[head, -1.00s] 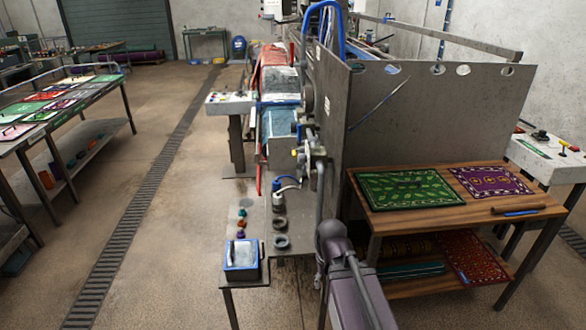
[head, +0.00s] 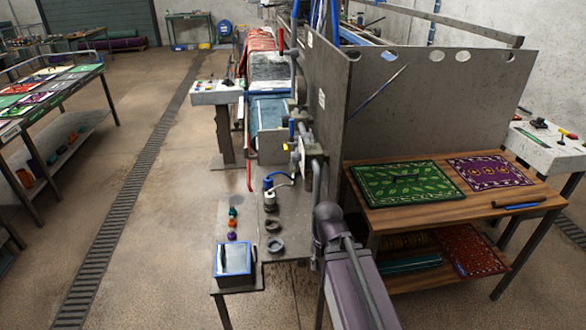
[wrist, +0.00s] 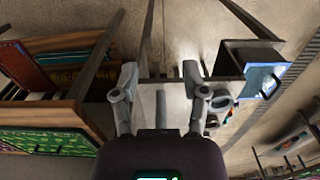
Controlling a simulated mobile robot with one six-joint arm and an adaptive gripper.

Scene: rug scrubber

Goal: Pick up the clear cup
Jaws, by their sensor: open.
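I cannot make out a clear cup for certain in either view. A small pale container (head: 270,199) with a blue top stands on the narrow metal table (head: 250,215) in the head view; I cannot tell whether it is see-through. My gripper (wrist: 158,75) shows in the wrist view with its two fingers spread apart and nothing between them. It points past the edge of the metal table, and the blue-rimmed box (wrist: 262,80) is to its right. Small round things lie beside that box. My gripper is not visible in the head view, where only my arm shows.
The blue-rimmed box (head: 234,260) sits at the table's near end, with small coloured pieces (head: 232,224) and dark rings (head: 275,245) behind it. A tall metal panel (head: 430,105) and a wooden table (head: 400,208) with rugs stand right. Open floor lies left.

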